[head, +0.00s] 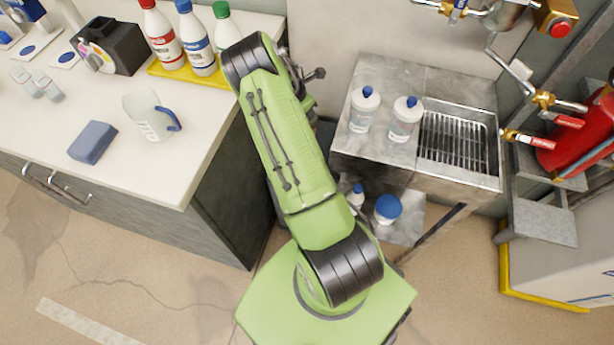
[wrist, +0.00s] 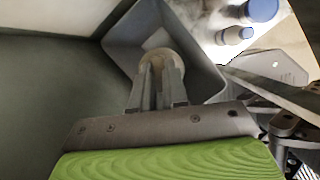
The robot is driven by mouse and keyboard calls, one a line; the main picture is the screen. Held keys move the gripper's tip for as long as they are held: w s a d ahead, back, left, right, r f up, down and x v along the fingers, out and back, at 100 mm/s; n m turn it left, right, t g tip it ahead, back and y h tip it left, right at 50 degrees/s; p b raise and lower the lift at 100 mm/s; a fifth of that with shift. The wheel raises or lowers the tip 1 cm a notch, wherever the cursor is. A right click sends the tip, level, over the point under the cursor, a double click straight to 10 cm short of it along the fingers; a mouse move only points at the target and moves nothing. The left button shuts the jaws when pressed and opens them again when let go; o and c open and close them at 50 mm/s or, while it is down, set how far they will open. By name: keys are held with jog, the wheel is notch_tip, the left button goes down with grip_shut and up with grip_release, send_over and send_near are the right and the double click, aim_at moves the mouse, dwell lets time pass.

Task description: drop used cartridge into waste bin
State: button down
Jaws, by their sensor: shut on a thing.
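In the wrist view my gripper (wrist: 158,82) is shut on the used cartridge (wrist: 162,60), whose pale round end shows between and beyond the fingertips. Beyond and around it is the open grey waste bin (wrist: 207,78), with its sloping inner walls. The cartridge appears over the bin's opening; I cannot tell how far down it reaches. In the head view my own arm hides my gripper and the cartridge, and the bin is mostly or wholly hidden in the gap between counter and sink.
The white counter (head: 190,185) at left holds a jug (head: 148,115), a blue sponge (head: 92,142), a black device (head: 110,46) and bottles on a yellow tray (head: 190,74). At right stands a metal sink (head: 458,140) with two white bottles. Blue-capped containers (head: 388,208) stand on its lower shelf.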

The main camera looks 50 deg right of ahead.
jog(key=shift+w+d+f, duration=0.2)
jog(key=shift+d+f, duration=0.2)
notch_tip(320, 180, down, 6)
jog(key=b, duration=0.4)
jog(key=shift+r+b, duration=0.1)
jog(key=shift+b, duration=0.3)
jog(key=shift+r, duration=0.1)
jog(key=c, duration=1.1)
grip_release()
jog(key=shift+a, duration=0.1)
jog(key=p+v, duration=0.2)
jog(key=v, duration=0.4)
jog(key=p+v, duration=0.1)
jog(key=v, duration=0.5)
jog(key=shift+s+p, duration=0.15)
jog(key=shift+p, duration=0.2)
